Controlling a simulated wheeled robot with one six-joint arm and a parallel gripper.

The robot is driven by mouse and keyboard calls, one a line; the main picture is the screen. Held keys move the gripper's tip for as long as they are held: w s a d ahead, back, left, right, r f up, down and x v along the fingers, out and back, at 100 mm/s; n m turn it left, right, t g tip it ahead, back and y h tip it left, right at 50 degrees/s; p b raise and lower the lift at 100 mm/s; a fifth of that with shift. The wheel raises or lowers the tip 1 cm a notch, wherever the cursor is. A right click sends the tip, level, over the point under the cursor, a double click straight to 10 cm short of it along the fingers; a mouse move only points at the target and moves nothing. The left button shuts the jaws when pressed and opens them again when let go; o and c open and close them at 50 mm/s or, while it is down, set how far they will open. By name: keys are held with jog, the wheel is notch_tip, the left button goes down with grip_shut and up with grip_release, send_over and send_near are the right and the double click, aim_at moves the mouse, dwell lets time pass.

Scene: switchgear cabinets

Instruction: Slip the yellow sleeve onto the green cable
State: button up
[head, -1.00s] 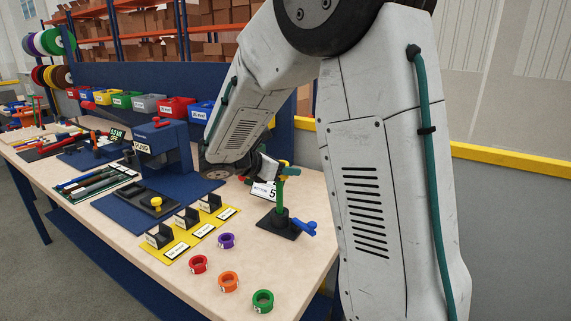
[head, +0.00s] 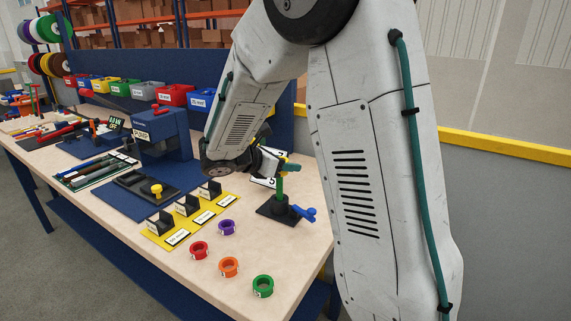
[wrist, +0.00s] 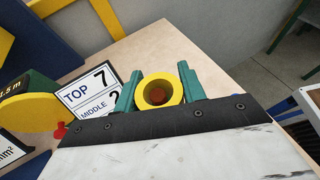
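The yellow sleeve (wrist: 159,92) is a thick ring between the two teal fingers of my gripper (wrist: 159,88) in the wrist view. The fingers press on it from both sides. A reddish-brown round end shows inside its bore; I cannot tell how far it reaches in. In the head view the green cable (head: 279,188) stands upright in a black clamp stand (head: 279,209) with a blue handle. My gripper (head: 286,166) is at the cable's top, partly hidden by my arm. Whether sleeve and cable touch is not clear.
Purple (head: 227,228), red (head: 199,250), orange (head: 229,267) and green (head: 263,286) rings lie on the bench front. A white card (wrist: 90,94) with "TOP 7" stands beside the sleeve. A blue press (head: 160,135) and yellow-based holders (head: 177,238) stand left.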

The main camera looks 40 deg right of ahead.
jog(key=o, duration=0.3)
jog(key=v, duration=0.7)
jog(key=shift+a+r, duration=0.15)
jog(key=shift+a, duration=0.25)
dwell(0.4)
